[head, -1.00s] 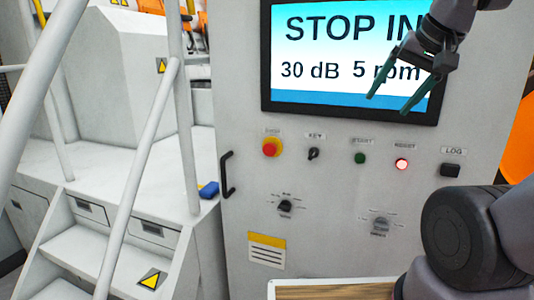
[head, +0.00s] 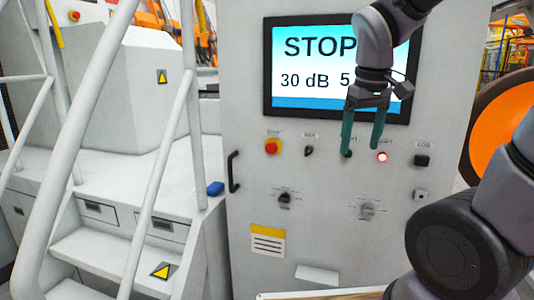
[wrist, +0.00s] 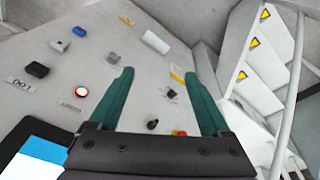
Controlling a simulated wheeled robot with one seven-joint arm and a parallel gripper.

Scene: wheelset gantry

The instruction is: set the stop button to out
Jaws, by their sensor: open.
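My gripper (head: 361,152) is open and empty, with green fingers pointing down in front of the panel. It is to the right of the stop button, by the start and reset buttons, and covers part of the start button. The screen (head: 310,65) shows STOP, 30 dB and a partly hidden line.
The lit reset button (head: 382,157), key switch (head: 308,151), black LOG button (head: 421,160) and two rotary knobs (head: 285,198) (head: 367,210) share the panel. A black handle (head: 234,171) is at its left edge. White stairs with railings (head: 150,200) stand left.

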